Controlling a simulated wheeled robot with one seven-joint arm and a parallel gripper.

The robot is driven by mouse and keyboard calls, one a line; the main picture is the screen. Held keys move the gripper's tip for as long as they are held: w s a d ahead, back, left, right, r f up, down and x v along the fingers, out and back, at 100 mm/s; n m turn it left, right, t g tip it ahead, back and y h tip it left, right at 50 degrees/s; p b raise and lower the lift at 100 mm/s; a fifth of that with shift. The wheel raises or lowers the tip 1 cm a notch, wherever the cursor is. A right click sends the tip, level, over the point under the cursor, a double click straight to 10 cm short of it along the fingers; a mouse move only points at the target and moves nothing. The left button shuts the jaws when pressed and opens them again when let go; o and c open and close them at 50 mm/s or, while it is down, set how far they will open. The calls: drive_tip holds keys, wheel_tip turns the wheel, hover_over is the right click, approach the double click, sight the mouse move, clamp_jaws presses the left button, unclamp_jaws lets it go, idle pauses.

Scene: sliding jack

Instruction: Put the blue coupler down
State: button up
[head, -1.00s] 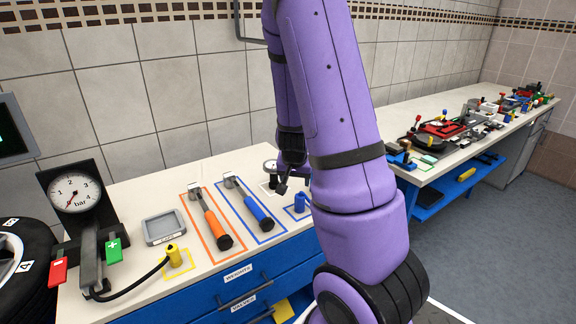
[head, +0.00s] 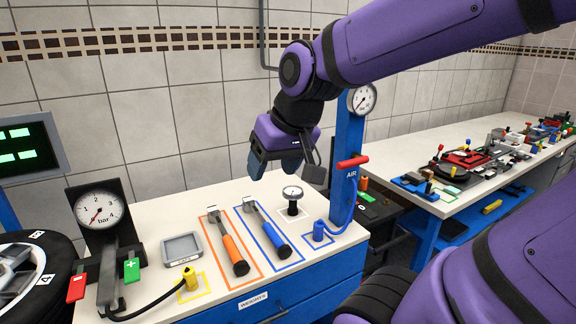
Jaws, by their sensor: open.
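The blue coupler (head: 319,231) stands upright on the white bench top, at the right end, within a blue outlined square (head: 330,240). A blue hose (head: 349,217) runs from beside it up to the blue AIR post (head: 347,150). My gripper (head: 275,165) is open and empty, raised above the bench, up and to the left of the coupler and apart from it. Its fingers point down.
A small gauge (head: 292,198) stands left of the coupler. A blue-handled tool (head: 268,230) and an orange-handled tool (head: 230,245) lie in outlined areas. A yellow coupler (head: 190,279) and grey tray (head: 181,249) are further left. The post stands close on the right.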

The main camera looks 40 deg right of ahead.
drive_tip(key=s+a+r+n, duration=0.1)
drive_tip(key=s+a+r, duration=0.1)
drive_tip(key=s, duration=0.4)
drive_tip(key=shift+s+r+n+h, duration=0.15)
drive_tip(key=shift+r+n+h, duration=0.1)
drive_tip(key=shift+n+h, duration=0.15)
drive_tip(key=shift+a, duration=0.1)
idle(0.7)
